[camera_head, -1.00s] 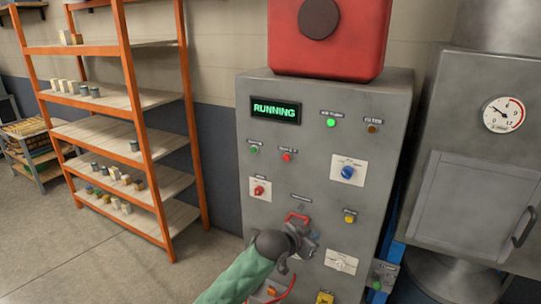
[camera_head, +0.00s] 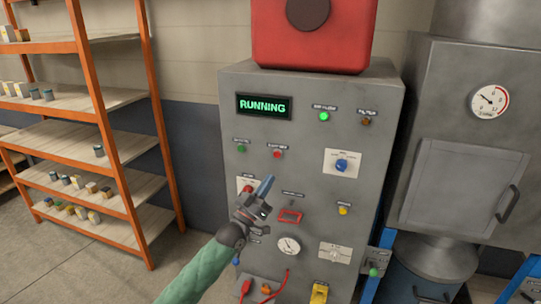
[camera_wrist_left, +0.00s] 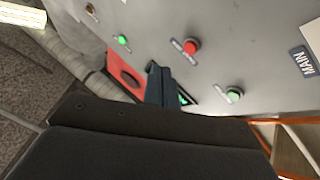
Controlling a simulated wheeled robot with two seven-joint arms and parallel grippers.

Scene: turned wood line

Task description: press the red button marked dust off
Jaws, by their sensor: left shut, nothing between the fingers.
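The grey control panel (camera_head: 305,130) stands in front of me, its display reading RUNNING (camera_head: 264,106). A red button (camera_head: 277,154) sits under a small label, right of a green button (camera_head: 241,148); the label is too small to read surely. In the left wrist view the red button (camera_wrist_left: 193,46) and the green button (camera_wrist_left: 235,93) also show. My left gripper (camera_head: 269,180) is shut and empty, its blue fingertips pointing up just below the red button in the head view. I cannot tell how far the tips are from the panel. My right gripper is out of view.
A red-framed switch (camera_head: 290,216), a gauge (camera_head: 289,245), a blue knob (camera_head: 342,165) and a yellow button (camera_head: 343,209) are also on the panel. A red box (camera_head: 312,40) sits on top. Orange shelving (camera_head: 118,150) stands left, a grey cabinet (camera_head: 462,190) right.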

